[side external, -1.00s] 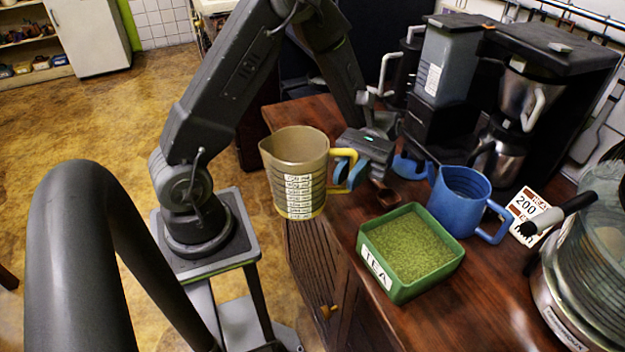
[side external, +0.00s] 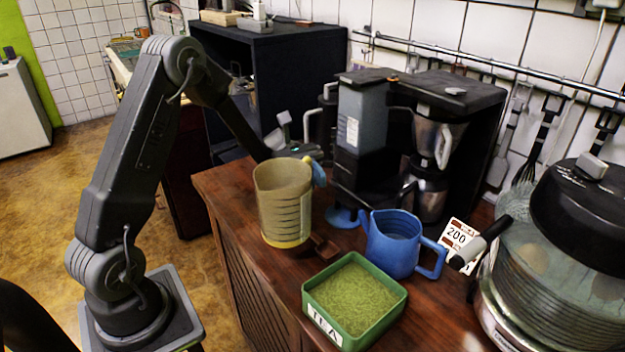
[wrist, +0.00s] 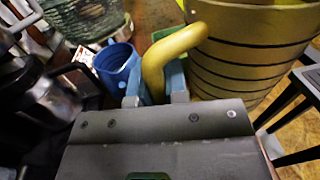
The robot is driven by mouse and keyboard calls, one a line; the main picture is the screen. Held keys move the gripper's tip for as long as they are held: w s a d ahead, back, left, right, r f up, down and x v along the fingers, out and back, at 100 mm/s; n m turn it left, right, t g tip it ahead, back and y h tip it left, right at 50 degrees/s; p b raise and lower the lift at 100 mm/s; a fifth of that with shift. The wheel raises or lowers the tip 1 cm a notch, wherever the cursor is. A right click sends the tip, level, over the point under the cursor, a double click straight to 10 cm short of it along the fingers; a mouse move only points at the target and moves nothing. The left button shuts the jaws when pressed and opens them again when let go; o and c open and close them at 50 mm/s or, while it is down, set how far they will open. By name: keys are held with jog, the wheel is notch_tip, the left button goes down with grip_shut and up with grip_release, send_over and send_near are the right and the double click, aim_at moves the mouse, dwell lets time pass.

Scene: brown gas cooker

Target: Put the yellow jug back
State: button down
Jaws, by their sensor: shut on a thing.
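The yellow jug (side external: 283,203) is upright, with a tan body, dark measuring lines and a yellow base. It is at the left edge of the wooden counter in the side view; I cannot tell whether its base touches the wood. My gripper (side external: 318,172) is behind it, mostly hidden by the jug. In the wrist view the blue fingers of my gripper (wrist: 155,85) are shut on the jug's yellow handle (wrist: 170,52). The jug's body (wrist: 250,45) fills the upper right there.
A green tea box (side external: 355,303) and a blue jug (side external: 395,243) stand to the right on the counter (side external: 440,315). The coffee machine (side external: 440,110) stands behind. A glass steamer (side external: 555,255) is at the far right.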

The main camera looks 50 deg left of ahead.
jog(key=shift+f, duration=3.2)
jog(key=shift+f, duration=0.4)
jog(key=c, duration=1.1)
grip_release()
jog(key=shift+o, duration=0.2)
jog(key=shift+w+a, duration=0.15)
jog(key=shift+a, duration=1.2)
jog(key=shift+w+a, duration=0.2)
jog(key=shift+a, duration=1.15)
jog(key=shift+w+a, duration=0.15)
jog(key=shift+a, duration=1.2)
jog(key=shift+r, duration=2.5)
